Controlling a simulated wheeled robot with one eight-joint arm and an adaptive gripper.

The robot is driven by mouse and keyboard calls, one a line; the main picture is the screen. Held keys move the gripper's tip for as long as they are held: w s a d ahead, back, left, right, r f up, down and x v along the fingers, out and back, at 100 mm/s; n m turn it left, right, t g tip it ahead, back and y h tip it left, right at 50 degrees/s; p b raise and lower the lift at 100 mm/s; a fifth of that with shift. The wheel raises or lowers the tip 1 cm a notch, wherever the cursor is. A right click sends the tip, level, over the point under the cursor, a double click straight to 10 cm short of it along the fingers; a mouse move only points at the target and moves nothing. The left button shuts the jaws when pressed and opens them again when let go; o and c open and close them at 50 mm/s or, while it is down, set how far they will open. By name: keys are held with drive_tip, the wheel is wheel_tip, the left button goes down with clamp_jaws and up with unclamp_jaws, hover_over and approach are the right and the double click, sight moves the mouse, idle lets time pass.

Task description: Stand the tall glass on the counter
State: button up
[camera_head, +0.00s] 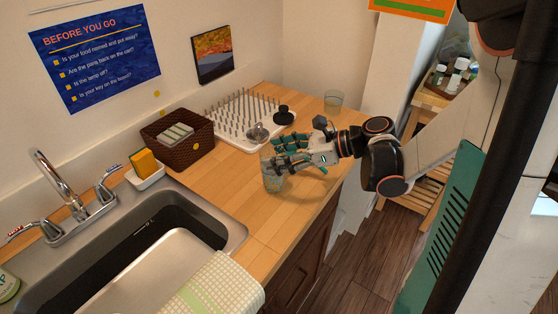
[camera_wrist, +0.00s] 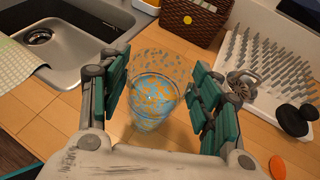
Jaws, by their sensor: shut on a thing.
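The tall glass (camera_head: 272,181) is clear with a blue and orange pattern. It is upright at the counter (camera_head: 245,205), to the right of the sink. I cannot tell whether its base touches the wood. My gripper (camera_head: 283,158) is shut on the glass from the right, with teal finger pads on either side of it. In the wrist view the glass (camera_wrist: 155,98) sits between the two fingers (camera_wrist: 158,98), its open rim facing up towards the camera. The fingers hide part of its upper side in the head view.
A white drying rack (camera_head: 222,107) with a metal strainer (camera_head: 257,132) stands behind the glass. A brown basket (camera_head: 160,142), a sponge in a white dish (camera_head: 146,176) and the sink (camera_head: 150,245) are to the left.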

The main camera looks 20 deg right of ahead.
drive_tip(key=shift+f, duration=0.55)
drive_tip(key=o, duration=1.5)
drive_tip(key=p+v, duration=0.3)
drive_tip(key=v, duration=0.9)
